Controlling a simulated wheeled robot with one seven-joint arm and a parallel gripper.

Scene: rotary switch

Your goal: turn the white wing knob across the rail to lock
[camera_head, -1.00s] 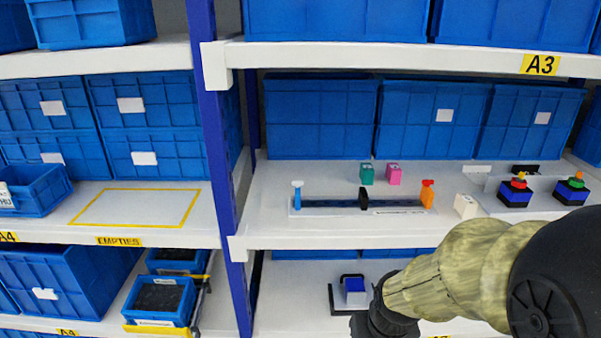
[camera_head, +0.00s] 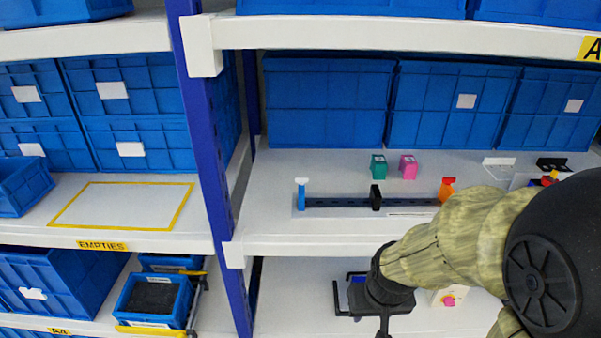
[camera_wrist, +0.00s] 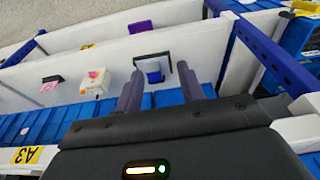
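The white wing knob (camera_head: 302,181) sits on top of a blue post (camera_head: 301,198) at the left end of the dark rail (camera_head: 340,202), on the middle shelf. Its wing looks wide left to right, about along the rail. A black slider stands mid-rail (camera_head: 376,197).
Green (camera_head: 378,165) and pink (camera_head: 408,167) blocks stand behind the rail. A black bracket with a blue block (camera_wrist: 153,76) is on the lower shelf, with a white box (camera_wrist: 96,84) beside it. A blue upright (camera_head: 205,150) stands left of the rail.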

